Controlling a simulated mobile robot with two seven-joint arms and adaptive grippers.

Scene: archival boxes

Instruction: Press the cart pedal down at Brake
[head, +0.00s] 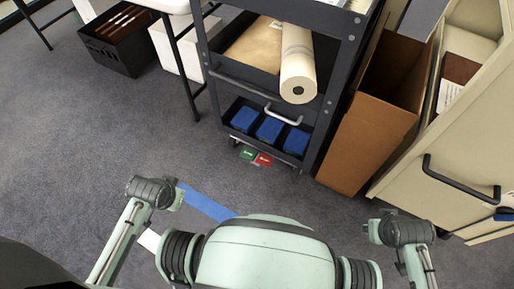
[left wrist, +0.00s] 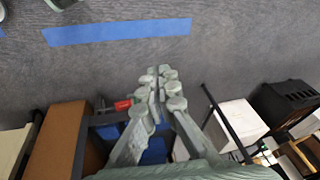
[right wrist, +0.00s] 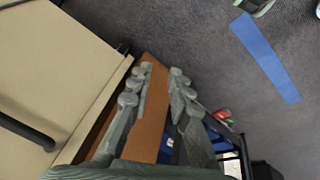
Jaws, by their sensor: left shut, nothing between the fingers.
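The dark cart (head: 318,130) stands ahead of me with two small pedals low at its front edge. One pedal is green (head: 247,154) and the one to its right is red (head: 264,159); I cannot read their markings or tell whether either is pressed. The red pedal also shows in the left wrist view (left wrist: 122,105) and the right wrist view (right wrist: 222,114). My left gripper (left wrist: 160,80) is shut and empty, apart from the pedals. My right gripper (right wrist: 160,75) is open and empty, with a brown box beyond its fingers. Neither gripper's fingers show clearly in the head view.
The cart holds a paper roll (head: 298,65) and several blue boxes (head: 269,130). A tall brown box (head: 352,140) and a beige cabinet (head: 410,165) stand to its right. Blue tape (head: 207,203) lies on the carpet. The floor before the cart is clear.

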